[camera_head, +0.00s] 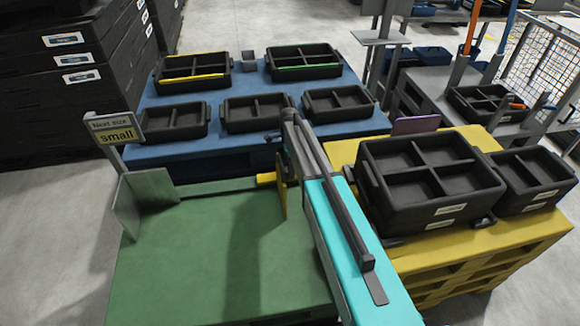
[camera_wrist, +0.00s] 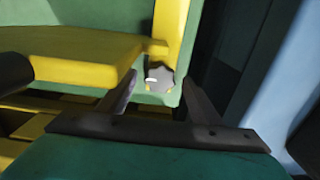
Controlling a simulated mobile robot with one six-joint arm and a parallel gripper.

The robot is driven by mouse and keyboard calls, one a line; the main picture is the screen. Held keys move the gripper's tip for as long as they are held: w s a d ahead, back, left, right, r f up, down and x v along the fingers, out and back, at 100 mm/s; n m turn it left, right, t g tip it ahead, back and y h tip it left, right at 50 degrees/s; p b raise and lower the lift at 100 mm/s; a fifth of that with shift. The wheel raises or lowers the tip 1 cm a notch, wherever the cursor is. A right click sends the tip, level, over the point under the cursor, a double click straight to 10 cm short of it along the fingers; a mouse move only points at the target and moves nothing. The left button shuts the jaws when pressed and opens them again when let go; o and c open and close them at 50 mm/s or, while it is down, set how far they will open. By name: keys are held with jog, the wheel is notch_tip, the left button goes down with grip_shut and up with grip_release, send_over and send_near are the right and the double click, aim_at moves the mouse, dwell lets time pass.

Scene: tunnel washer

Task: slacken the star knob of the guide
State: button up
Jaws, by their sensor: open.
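The star knob (camera_wrist: 158,80) is small and grey. It sits by the yellow guide (camera_wrist: 80,58) in the wrist view, in front of a green surface. My gripper (camera_wrist: 160,82) is open, with one dark finger to the left of the knob and one to the right. The knob appears between the fingertips, with gaps on both sides; I cannot tell how far ahead of them it is. In the head view the guide's yellow plate (camera_head: 281,198) stands at the right of the green table (camera_head: 190,260), partly behind my arm. The knob cannot be made out there.
A sign (camera_head: 114,130) reads "Next size small". A grey-green angled plate (camera_head: 128,208) stands on the green table's left. Black divided trays stand on the blue table (camera_head: 160,92) behind and the yellow pallet (camera_head: 500,240) at right. The green table's front is clear.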

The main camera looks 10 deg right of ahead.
jog(key=shift+f, duration=0.15)
jog(key=c, duration=1)
jog(key=shift+d, duration=0.1)
jog(key=shift+c, duration=0.2)
jog(key=shift+n, duration=0.3)
jog(key=n, duration=0.4)
jog(key=shift+p, duration=0.35)
jog(key=shift+n, duration=2.3)
